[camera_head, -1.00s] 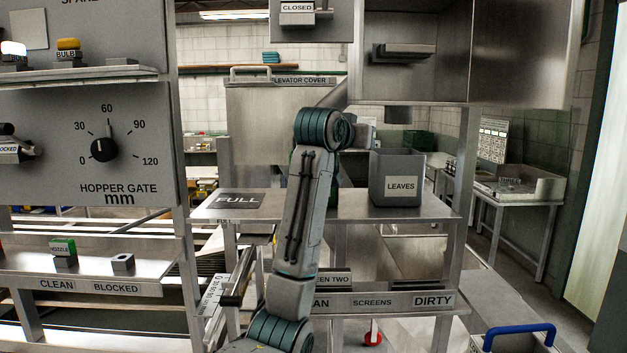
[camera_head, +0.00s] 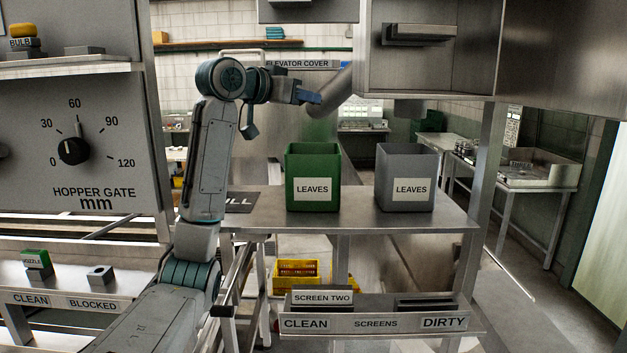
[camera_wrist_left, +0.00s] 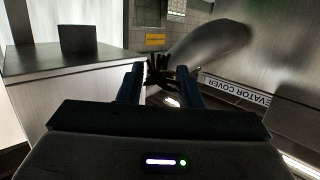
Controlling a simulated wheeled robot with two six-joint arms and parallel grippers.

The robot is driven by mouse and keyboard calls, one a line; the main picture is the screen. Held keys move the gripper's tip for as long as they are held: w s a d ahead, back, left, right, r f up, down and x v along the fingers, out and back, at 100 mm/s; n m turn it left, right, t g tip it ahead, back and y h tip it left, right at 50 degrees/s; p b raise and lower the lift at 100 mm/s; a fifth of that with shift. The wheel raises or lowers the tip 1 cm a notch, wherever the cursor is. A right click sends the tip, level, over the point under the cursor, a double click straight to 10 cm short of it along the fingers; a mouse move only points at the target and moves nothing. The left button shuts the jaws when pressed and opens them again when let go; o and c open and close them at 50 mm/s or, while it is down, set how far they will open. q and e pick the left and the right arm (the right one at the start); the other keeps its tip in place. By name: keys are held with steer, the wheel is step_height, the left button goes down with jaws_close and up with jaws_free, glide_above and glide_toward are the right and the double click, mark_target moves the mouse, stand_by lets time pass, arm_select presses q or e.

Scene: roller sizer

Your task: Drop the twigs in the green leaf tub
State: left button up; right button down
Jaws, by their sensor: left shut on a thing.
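The green leaf tub (camera_head: 296,172), labelled LEAVES, stands upright on the metal shelf, with its top open. My left gripper (camera_head: 308,97) is above the tub's rim level, towards the back, with blue fingertips. In the left wrist view, dark thin twigs (camera_wrist_left: 160,72) show between the fingers (camera_wrist_left: 160,84), and the gripper is shut on them. The twigs are too small to make out in the head view. The inside of the green tub is mostly hidden. My right gripper is not in view.
A grey tub (camera_head: 388,170), also labelled LEAVES, stands right of the green one on the same shelf (camera_head: 350,216). A grey slanted pipe (camera_head: 333,95) is close behind my left gripper. A metal cabinet (camera_head: 430,70) hangs at upper right.

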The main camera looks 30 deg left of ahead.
arm_select(q)
steer(key=f, duration=0.3)
steer(key=shift+w+a+f, duration=0.15)
steer(key=shift+w+a, duration=0.05)
steer(key=shift+a, duration=0.1)
steer(key=shift+f, duration=0.25)
steer(key=shift+d, duration=0.15)
steer(key=o, duration=1)
steer(key=shift+f, duration=0.1)
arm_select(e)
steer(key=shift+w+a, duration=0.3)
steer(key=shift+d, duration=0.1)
